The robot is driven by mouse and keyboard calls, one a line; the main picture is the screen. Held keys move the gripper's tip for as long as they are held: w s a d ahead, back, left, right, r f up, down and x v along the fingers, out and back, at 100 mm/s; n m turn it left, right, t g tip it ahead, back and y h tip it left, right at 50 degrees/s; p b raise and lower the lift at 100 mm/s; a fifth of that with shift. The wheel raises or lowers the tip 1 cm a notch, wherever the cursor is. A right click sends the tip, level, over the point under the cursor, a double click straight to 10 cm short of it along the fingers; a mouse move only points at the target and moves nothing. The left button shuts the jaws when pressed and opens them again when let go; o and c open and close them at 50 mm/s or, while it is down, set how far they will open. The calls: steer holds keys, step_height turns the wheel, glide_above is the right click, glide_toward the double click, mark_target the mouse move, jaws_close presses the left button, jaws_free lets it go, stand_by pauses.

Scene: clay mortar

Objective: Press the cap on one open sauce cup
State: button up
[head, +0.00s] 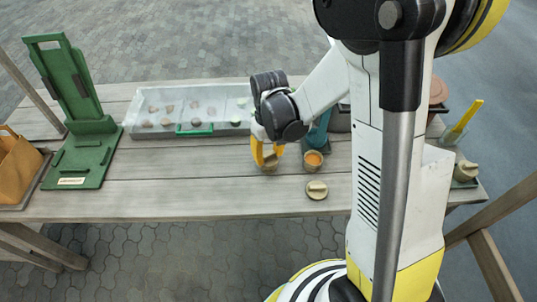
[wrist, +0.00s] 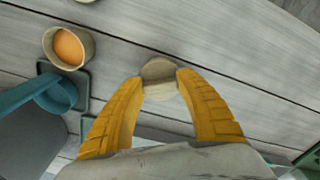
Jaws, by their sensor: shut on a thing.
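My gripper (head: 268,157) points down over the table, left of the open sauce cup. In the wrist view its yellow fingers (wrist: 160,80) are shut on a round beige piece (wrist: 159,68). This piece also shows below the fingers in the head view (head: 270,169); I cannot tell whether it is a lone cap or a cup. The open sauce cup (head: 313,161), beige with orange sauce, stands upright and uncapped; it also shows in the wrist view (wrist: 68,48). A beige knobbed lidded piece (head: 317,190) sits near the table's front edge.
A blue-teal object (head: 318,133) stands close behind the open cup. A clear-lidded tray (head: 185,108) lies at the back, and a green stand (head: 82,150) is at left. A brown bag (head: 18,165) is far left.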

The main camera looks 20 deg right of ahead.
steer(key=o, duration=1.3)
steer(key=shift+r, duration=0.1)
steer(key=shift+r+p, duration=2.2)
steer(key=shift+r, duration=0.75)
jaws_close()
steer(key=shift+f, duration=0.25)
